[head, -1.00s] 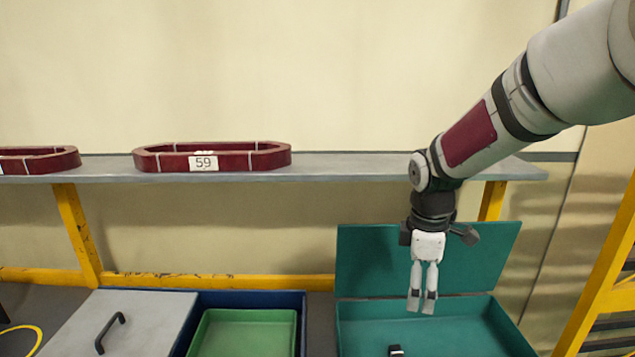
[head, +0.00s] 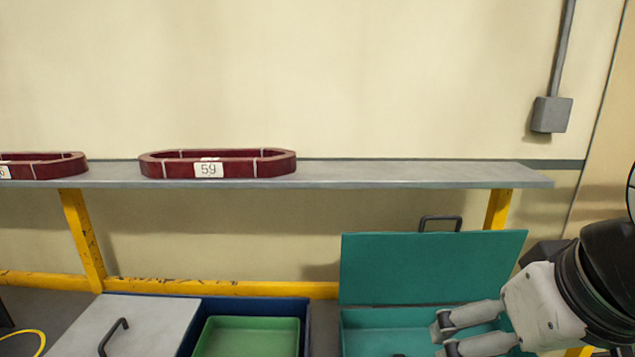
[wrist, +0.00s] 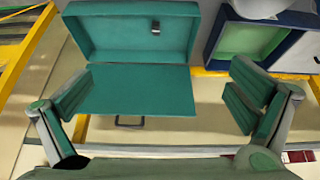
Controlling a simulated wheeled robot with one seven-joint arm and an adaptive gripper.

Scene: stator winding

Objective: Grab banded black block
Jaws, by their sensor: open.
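The black block (wrist: 156,27) with a light band lies inside the open teal box (wrist: 195,38), near its right side in the wrist view. In the head view only a dark sliver of the block (head: 398,355) shows at the bottom edge, in the teal box (head: 360,318). My gripper (head: 442,338) is at the lower right, in front of the box, its fingers pointing left. In the wrist view my gripper (wrist: 160,80) has its fingers spread wide with nothing between them. The block is apart from the fingers, beyond them.
The teal lid (head: 430,268) stands open behind the box. A blue box (head: 250,304) holding a green tray (head: 250,322), with a grey lid (head: 140,322), is left of it. Above, a grey shelf (head: 400,174) carries dark red coils (head: 220,163). Yellow posts (head: 84,235) support the shelf.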

